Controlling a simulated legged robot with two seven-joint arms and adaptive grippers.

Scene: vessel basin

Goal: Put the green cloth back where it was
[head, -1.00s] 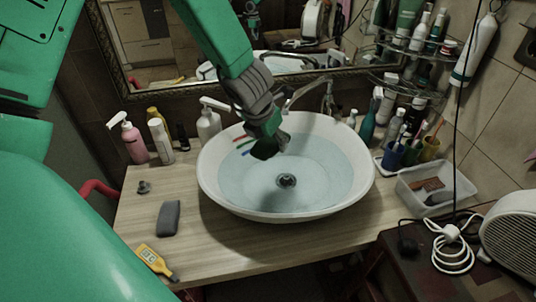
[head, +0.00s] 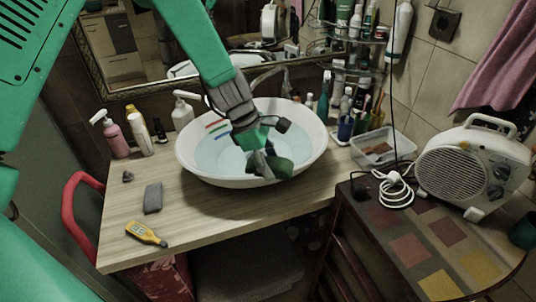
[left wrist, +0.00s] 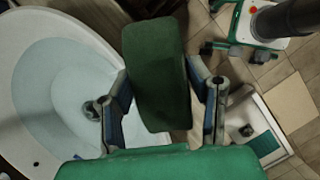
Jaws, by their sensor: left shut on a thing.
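My left gripper (head: 257,158) is over the front part of the white basin (head: 190,166) in the head view. It is shut on the green cloth (head: 284,169), a dark green, flat piece with rounded ends. In the left wrist view the cloth (left wrist: 160,75) sits between the two fingers, and the basin (left wrist: 75,38) with its drain is to the left. The cloth is held near the basin's front rim; I cannot tell whether it touches the rim. My right gripper is not in view.
A grey block (head: 153,198) and a yellow meter (head: 146,234) lie on the wooden counter (head: 205,225) left of the basin. Bottles (head: 138,134) stand behind them. A clear tray (head: 383,146) and a white heater (head: 473,165) are at the right. The counter's front strip is bare.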

